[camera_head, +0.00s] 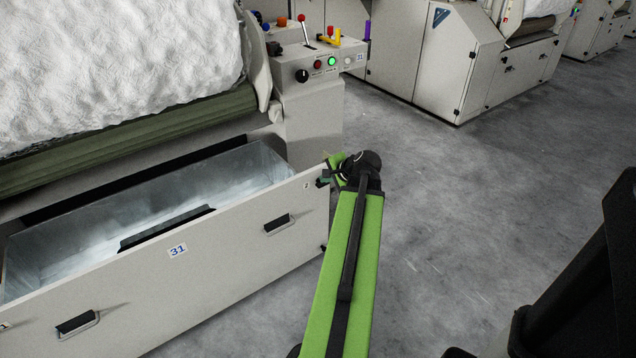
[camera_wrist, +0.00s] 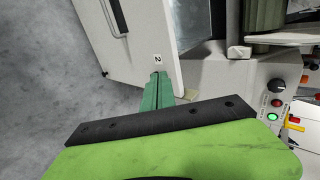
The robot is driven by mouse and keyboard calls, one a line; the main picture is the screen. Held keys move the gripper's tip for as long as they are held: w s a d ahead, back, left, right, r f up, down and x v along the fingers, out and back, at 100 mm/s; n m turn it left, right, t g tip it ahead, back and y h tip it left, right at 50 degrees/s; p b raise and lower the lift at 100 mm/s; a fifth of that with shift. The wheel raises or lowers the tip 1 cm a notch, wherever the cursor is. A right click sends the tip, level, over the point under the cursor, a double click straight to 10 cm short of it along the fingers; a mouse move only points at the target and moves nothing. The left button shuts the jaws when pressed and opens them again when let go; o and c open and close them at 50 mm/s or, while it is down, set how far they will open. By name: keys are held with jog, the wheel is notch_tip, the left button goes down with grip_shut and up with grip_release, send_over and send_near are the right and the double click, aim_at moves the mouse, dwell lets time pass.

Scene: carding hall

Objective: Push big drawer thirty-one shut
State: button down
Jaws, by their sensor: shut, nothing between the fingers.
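Big drawer thirty-one (camera_head: 225,240) stands pulled out of the machine at the left in the head view. Its pale front bears a "31" label (camera_head: 177,250) and two dark handles, and its metal-lined inside shows. My gripper (camera_head: 323,181) is at the upper right corner of the drawer front, its fingers shut and empty. In the wrist view the green fingers of my gripper (camera_wrist: 158,76) lie together, with their tips over the drawer front (camera_wrist: 140,45) just by a small "2" label (camera_wrist: 157,58). I cannot tell whether they touch the panel.
A control panel (camera_head: 325,66) with a lit green button, knobs and a lever is on the machine above the drawer's right end. White fibre (camera_head: 120,60) lies over a green roller (camera_head: 120,140). Grey floor (camera_head: 460,220) is clear to the right. Other machines (camera_head: 440,70) stand behind.

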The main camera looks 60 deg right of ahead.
aim_at(304, 177)
jog(key=b+x, duration=0.1)
jog(key=x, duration=0.2)
jog(key=w+r+b+x, duration=0.1)
jog(key=b+x, duration=0.1)
jog(key=x, duration=0.2)
jog(key=b+x, duration=0.1)
jog(key=x, duration=0.2)
jog(key=shift+w+d+b, duration=0.3)
jog(key=shift+w+d, duration=0.05)
jog(key=shift+w, duration=0.1)
jog(key=shift+w+d, duration=0.1)
jog(key=shift+w, duration=0.2)
